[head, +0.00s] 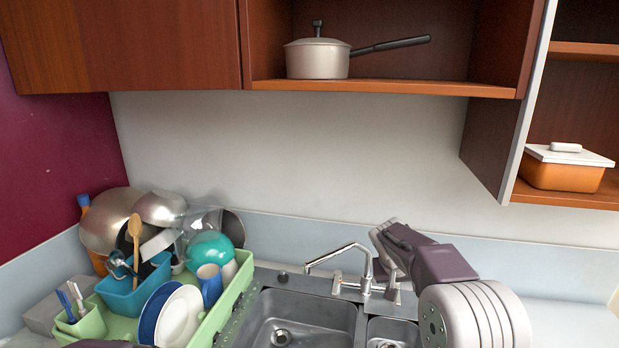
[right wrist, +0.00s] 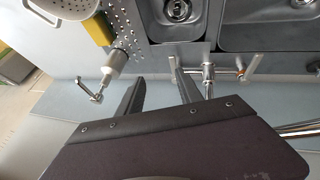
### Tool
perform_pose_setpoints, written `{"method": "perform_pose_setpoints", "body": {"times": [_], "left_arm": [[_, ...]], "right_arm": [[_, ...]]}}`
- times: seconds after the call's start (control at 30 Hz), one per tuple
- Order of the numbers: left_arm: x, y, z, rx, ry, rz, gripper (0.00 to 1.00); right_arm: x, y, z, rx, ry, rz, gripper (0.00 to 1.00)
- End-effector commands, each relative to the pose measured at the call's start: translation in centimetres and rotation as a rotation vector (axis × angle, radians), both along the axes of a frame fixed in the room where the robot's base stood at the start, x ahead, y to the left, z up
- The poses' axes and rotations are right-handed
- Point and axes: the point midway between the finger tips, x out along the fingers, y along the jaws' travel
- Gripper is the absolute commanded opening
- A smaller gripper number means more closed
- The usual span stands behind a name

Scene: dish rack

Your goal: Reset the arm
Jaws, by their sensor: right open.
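My right arm comes in from the lower right in the head view. Its gripper (head: 392,250) is beside the faucet, at the back edge of the sink. In the right wrist view the two dark fingers of this gripper (right wrist: 158,88) stand apart with nothing between them. The faucet (head: 340,258) also shows in the wrist view (right wrist: 208,72), close to one finger. My left gripper is not in view; only a dark bit, perhaps of my left arm, shows at the bottom edge of the head view.
A green dish rack (head: 238,282) full of dishes stands left of the metal sink (head: 300,306). A saucepan (head: 317,60) sits on the upper shelf. An orange lidded container (head: 562,177) is on the right shelf. A soap dispenser (right wrist: 113,65) and yellow sponge (right wrist: 97,28) are near the fingers.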

Motion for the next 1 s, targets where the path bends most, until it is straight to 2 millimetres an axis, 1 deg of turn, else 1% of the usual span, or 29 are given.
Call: {"method": "perform_pose_setpoints", "body": {"times": [0.03, 0.07, 0.1, 0.17, 0.2, 0.27, 0.3, 0.37, 0.4, 0.5, 0.6, 0.7, 1.0], "left_arm": [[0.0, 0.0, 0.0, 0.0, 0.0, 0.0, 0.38], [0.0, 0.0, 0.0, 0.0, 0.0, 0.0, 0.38], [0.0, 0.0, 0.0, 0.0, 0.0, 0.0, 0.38], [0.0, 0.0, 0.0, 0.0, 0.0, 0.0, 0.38], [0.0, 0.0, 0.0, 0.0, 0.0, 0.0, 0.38], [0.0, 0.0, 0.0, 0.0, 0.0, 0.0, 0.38], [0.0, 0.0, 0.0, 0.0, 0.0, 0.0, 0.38], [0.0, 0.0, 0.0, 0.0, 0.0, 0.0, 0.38], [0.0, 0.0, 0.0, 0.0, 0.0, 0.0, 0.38], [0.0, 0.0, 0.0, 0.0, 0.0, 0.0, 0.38], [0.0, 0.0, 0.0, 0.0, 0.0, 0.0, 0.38], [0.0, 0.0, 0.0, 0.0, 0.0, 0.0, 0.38], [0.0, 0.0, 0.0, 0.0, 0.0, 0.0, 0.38]], "right_arm": [[-2.3, 0.4, -0.1, 0.029, 0.022, 0.007, 0.43], [-3.8, 0.8, -0.5, 0.05, 0.039, 0.015, 0.43], [-5.8, 1.4, -1.0, 0.079, 0.061, 0.024, 0.43], [-9.1, 2.2, -2.1, 0.124, 0.097, 0.039, 0.43], [-11.4, 2.8, -3.0, 0.154, 0.121, 0.048, 0.43], [-14.9, 3.8, -4.4, 0.198, 0.159, 0.063, 0.43], [-17.2, 4.4, -5.5, 0.226, 0.185, 0.072, 0.43], [-20.5, 5.2, -7.1, 0.265, 0.221, 0.082, 0.43], [-22.6, 5.7, -8.1, 0.287, 0.245, 0.088, 0.43], [-26.8, 6.8, -10.5, 0.331, 0.303, 0.101, 0.43], [-29.1, 7.4, -12.0, 0.356, 0.336, 0.121, 0.43], [-28.1, 7.6, -11.9, 0.349, 0.306, 0.173, 0.43], [-28.1, 7.5, -11.9, 0.345, 0.309, 0.181, 0.43]]}}
